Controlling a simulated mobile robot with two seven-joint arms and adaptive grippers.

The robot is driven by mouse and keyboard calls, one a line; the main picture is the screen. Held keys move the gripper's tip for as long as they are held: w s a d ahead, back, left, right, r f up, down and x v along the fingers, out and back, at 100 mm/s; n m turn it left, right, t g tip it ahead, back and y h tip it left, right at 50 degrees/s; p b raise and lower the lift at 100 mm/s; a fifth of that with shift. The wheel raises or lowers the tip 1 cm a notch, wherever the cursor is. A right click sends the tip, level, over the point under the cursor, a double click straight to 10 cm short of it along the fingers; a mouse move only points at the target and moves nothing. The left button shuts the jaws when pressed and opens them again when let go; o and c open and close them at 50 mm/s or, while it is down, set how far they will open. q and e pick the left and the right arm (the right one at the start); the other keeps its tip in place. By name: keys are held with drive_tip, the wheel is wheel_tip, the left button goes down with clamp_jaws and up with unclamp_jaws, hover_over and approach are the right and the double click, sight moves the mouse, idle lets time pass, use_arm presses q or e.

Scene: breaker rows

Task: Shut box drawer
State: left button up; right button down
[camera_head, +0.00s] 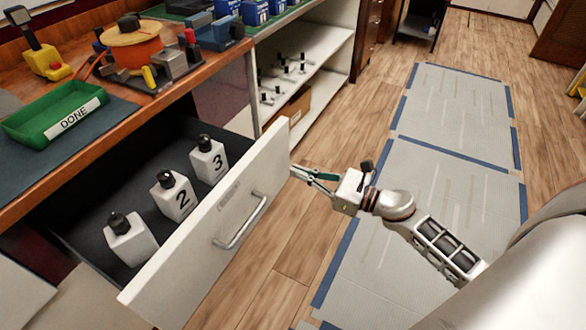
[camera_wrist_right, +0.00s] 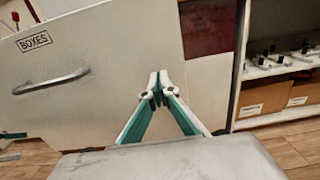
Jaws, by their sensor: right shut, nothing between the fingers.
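The box drawer (camera_head: 215,222) is pulled out from the wooden workbench, with a white front and a metal handle (camera_head: 240,222). Inside stand several white boxes with black tops; two show the numbers 2 (camera_head: 174,196) and 3 (camera_head: 208,160). In the right wrist view the drawer front (camera_wrist_right: 115,85) carries a BOXES label (camera_wrist_right: 34,40) and the handle (camera_wrist_right: 55,82). My right gripper (camera_head: 294,171) is shut and empty, its fingertips (camera_wrist_right: 154,88) at the right part of the drawer front, away from the handle. I cannot tell whether they touch it. My left gripper is not in view.
A green DONE tray (camera_head: 30,128) and an orange reel (camera_head: 131,45) stand on the workbench. A white shelf (camera_head: 320,60) with small black-topped parts and cardboard boxes (camera_wrist_right: 262,98) is beyond the drawer. Grey floor mats with blue edging (camera_head: 425,190) lie clear on the right.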

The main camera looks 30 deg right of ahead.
drive_tip(key=shift+x, duration=1.15)
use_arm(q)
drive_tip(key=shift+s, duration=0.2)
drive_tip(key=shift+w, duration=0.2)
use_arm(e)
drive_tip(key=shift+w+a, duration=0.1)
drive_tip(key=shift+w, duration=0.05)
